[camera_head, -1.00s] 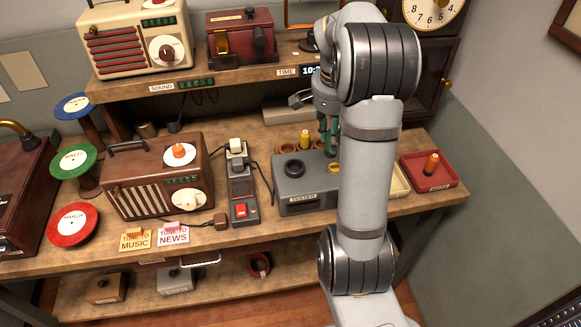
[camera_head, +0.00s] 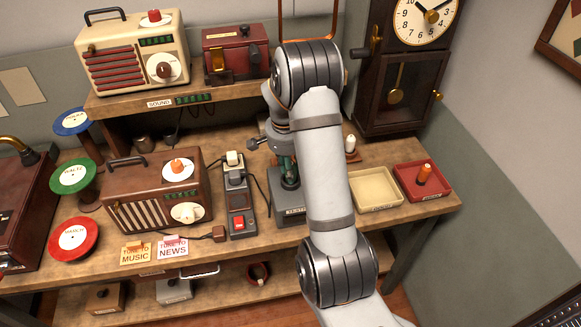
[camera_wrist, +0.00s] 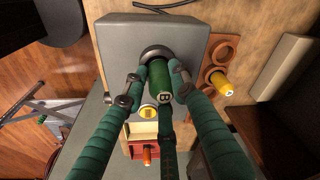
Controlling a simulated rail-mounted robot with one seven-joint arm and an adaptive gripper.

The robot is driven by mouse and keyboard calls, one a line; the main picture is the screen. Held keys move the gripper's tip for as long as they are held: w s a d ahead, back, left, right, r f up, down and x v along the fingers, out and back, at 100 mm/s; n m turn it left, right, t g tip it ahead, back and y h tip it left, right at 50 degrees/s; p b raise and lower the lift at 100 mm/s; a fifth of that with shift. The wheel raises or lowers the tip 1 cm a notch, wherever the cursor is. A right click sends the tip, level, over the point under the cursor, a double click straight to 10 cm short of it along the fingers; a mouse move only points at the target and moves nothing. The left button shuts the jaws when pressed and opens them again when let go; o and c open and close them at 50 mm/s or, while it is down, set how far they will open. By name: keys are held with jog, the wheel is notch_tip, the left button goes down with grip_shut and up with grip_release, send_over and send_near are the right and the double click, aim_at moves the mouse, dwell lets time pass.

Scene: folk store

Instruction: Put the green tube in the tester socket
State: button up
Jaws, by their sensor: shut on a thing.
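The green tube (camera_wrist: 160,78), marked B on its end, is between the fingers of my gripper (camera_wrist: 156,90) in the wrist view. The gripper is shut on it. The grey tester (camera_wrist: 190,35) lies below, and its dark round socket (camera_wrist: 154,50) shows at the tube's far end. I cannot tell how far the tube is inside the socket. In the head view my gripper (camera_head: 287,168) is over the tester (camera_head: 287,208), and my arm hides much of the tester and the tube.
A wooden rack (camera_wrist: 228,48) with a yellow tube (camera_wrist: 222,84) stands beside the tester. A cream tray (camera_head: 374,200) and a red tray (camera_head: 438,187) with an orange tube (camera_head: 425,173) lie to the right. A switch box (camera_head: 237,200) stands close on the left.

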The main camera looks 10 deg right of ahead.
jog(key=shift+f, duration=0.1)
jog(key=o, duration=0.9)
jog(key=shift+a+r, duration=0.1)
jog(key=shift+r, duration=0.6)
jog(key=r, duration=0.3)
jog(key=s+r, duration=0.1)
jog(key=r, duration=0.3)
jog(key=a+r, duration=0.1)
jog(key=r, duration=0.3)
jog(key=shift+s+b, duration=0.2)
jog(key=shift+b, duration=0.2)
jog(key=shift+f, duration=0.2)
